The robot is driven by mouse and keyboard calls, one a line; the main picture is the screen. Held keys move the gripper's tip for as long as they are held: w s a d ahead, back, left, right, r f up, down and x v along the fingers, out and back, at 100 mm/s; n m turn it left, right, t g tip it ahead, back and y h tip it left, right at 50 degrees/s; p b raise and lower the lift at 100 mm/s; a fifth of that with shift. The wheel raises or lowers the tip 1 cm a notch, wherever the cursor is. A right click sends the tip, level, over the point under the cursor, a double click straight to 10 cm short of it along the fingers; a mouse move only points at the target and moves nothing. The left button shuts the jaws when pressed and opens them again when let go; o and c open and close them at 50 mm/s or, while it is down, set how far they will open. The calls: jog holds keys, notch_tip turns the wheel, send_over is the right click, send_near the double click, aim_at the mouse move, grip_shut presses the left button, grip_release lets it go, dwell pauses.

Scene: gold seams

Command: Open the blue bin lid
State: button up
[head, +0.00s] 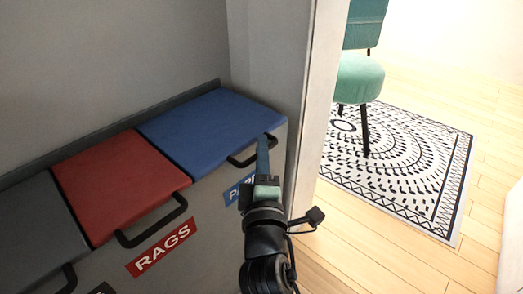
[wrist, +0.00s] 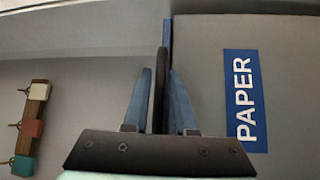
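The blue bin lid (head: 207,127) lies closed, the rightmost of the lids in the head view. A black bar handle (head: 245,160) is at its front edge; it shows edge-on as a dark upright shape in the wrist view (wrist: 158,85). My gripper (head: 263,143) is at the handle's right end. In the wrist view its two blue fingers (wrist: 160,80) stand apart, one on each side of the handle, with a gap visible at the right finger. The blue PAPER label (wrist: 244,100) is on the bin front; in the head view my gripper partly covers it.
A red lid (head: 118,182) with a RAGS label (head: 162,249) and a grey lid (head: 38,232) lie closed to the left. A pale wall edge (head: 312,120) stands close on the right. Beyond are a green chair (head: 360,78) and a patterned rug (head: 410,165).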

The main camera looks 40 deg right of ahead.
grip_shut()
dwell(1.1)
